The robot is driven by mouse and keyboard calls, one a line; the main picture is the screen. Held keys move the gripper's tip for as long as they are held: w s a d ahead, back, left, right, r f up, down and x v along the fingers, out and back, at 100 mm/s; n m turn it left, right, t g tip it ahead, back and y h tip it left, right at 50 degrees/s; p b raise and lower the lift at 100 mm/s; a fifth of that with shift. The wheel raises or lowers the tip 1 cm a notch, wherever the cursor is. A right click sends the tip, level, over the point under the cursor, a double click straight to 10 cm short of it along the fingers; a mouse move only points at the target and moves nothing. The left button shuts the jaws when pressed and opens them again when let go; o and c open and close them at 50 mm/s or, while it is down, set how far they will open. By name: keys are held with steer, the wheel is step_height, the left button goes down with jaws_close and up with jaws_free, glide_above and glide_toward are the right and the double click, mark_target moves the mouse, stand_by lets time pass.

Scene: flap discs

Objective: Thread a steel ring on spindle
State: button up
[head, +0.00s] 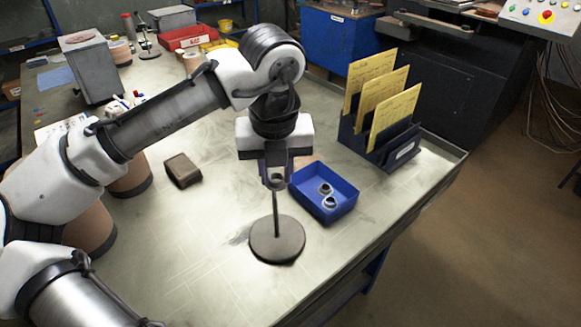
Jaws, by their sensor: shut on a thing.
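The spindle is a thin upright rod (276,212) on a dark round base (277,243) on the bench, near its front edge. My gripper (276,183) points down directly over the rod, its fingertips at the rod's visible top. It is shut on a small steel ring, mostly hidden between the fingers. I cannot tell whether the ring is around the rod or just above it. Two more steel rings lie in a blue tray (345,208) right of the spindle: one farther back (325,188) and one nearer (329,202).
A brown block (182,170) lies left of the gripper. A dark rack (378,150) with yellow cards (390,115) stands at the right edge. Red (185,38) and yellow bins sit at the back. The bench top (190,235) left of the spindle base is clear.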

mark_target(275, 201)
steer(key=shift+a+f+b, duration=0.15)
steer(key=shift+f+b, duration=0.05)
steer(key=shift+f, duration=0.3)
steer(key=shift+a+f+b, duration=0.15)
steer(key=shift+f, duration=0.35)
step_height(275, 201, down, 7)
steer(key=b, duration=0.7)
steer(key=shift+d, duration=0.1)
steer(key=o, duration=1)
step_height(275, 201, up, 14)
steer(key=s, duration=0.1)
steer(key=shift+s, duration=0.35)
steer(key=shift+f, duration=0.1)
